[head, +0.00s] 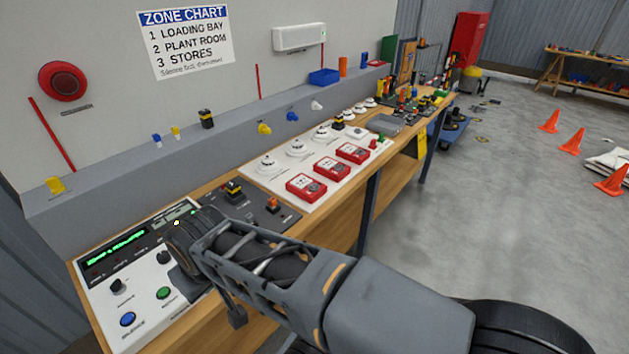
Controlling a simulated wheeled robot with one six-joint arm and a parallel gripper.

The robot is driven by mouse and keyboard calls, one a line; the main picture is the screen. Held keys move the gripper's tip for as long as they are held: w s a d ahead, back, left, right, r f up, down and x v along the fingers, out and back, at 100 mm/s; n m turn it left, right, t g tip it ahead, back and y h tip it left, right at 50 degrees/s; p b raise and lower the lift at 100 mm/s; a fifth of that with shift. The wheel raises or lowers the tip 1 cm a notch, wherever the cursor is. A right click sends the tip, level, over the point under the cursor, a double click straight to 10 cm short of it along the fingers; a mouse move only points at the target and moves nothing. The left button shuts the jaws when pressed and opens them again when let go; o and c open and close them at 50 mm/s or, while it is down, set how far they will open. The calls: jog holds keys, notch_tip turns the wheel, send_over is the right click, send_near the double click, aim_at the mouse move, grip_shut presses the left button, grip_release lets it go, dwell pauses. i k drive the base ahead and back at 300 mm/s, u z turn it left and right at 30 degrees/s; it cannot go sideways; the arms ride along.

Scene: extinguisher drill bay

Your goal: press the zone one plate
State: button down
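Three red call-point boxes with white plates stand in a row on a white board: a near one (306,187), a middle one (332,169) and a far one (352,152). Their lettering is too small to read, so I cannot tell which is zone one. My arm reaches in from the lower right, and its wrist is over the right part of the white control panel (108,308), to the left of the red boxes and apart from them. My gripper's fingers cannot be made out, and the wrist hides part of the panel.
The panel has a lit green display (115,248), a blue button (127,319) and a green button (163,293). White round detectors (268,164) stand behind the red boxes. A dark plate (262,211) with small switches lies between panel and board. A zone chart (185,42) hangs above.

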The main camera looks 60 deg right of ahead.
aim_at(301, 182)
jog(key=z, duration=1.55)
jog(key=k, duration=0.6)
jog(key=z, duration=0.35)
jog(key=i, duration=1.15)
jog(key=u, duration=0.55)
